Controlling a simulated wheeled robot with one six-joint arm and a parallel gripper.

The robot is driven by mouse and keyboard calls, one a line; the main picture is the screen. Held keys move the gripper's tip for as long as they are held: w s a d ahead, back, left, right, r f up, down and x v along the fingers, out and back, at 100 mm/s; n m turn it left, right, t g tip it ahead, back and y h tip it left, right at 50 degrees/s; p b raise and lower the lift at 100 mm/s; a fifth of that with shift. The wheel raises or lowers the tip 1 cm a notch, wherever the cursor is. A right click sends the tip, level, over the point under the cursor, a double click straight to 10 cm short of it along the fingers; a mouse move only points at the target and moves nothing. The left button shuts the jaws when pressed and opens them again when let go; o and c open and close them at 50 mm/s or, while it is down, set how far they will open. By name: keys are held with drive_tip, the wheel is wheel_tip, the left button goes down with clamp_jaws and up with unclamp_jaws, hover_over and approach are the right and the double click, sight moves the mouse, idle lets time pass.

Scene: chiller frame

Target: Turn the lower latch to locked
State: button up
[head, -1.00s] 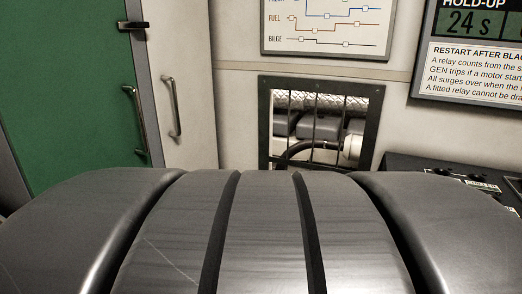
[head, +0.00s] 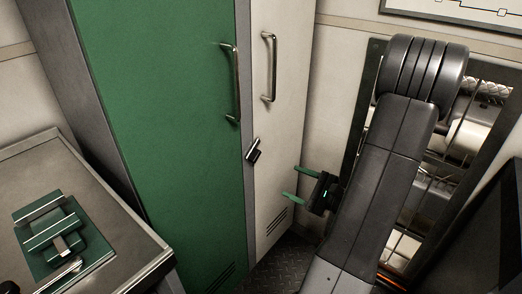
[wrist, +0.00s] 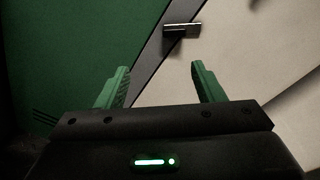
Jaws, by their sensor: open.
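The lower latch (head: 253,151) is a small dark and metallic lever on the grey strip between the green door (head: 165,130) and the cream door (head: 280,130), below the two door handles. In the head view it sits tilted. In the wrist view the latch (wrist: 182,30) lies nearly level, reaching from the grey strip onto the cream door. My gripper (head: 290,181) is open and empty, its green fingers pointing at the doors below and right of the latch. In the wrist view the gripper (wrist: 160,68) is apart from the latch, which shows beyond the fingertips.
Bar handles (head: 229,82) stand out from both doors above the latch. A metal bench (head: 108,215) with a green fixture (head: 55,235) is at the left. A barred opening (head: 455,150) is behind my arm at the right. Free space lies before the doors.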

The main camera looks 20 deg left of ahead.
sight(258, 157)
drive_tip(key=shift+y, duration=0.3)
drive_tip(key=x, duration=0.4)
drive_tip(key=w+x, duration=0.1)
drive_tip(key=x, duration=0.4)
drive_tip(key=r+x, duration=0.1)
drive_tip(key=x, duration=0.4)
drive_tip(key=shift+w+d, duration=0.2)
drive_tip(key=shift+w, duration=0.25)
drive_tip(key=c, duration=1)
drive_tip(key=shift+m, duration=0.4)
drive_tip(key=m+p, duration=0.1)
drive_tip(key=m, duration=0.2)
drive_tip(key=shift+p, duration=0.35)
drive_tip(key=shift+f+m+p, duration=0.2)
drive_tip(key=shift+m+p, duration=0.65)
drive_tip(key=shift+m, duration=1.05)
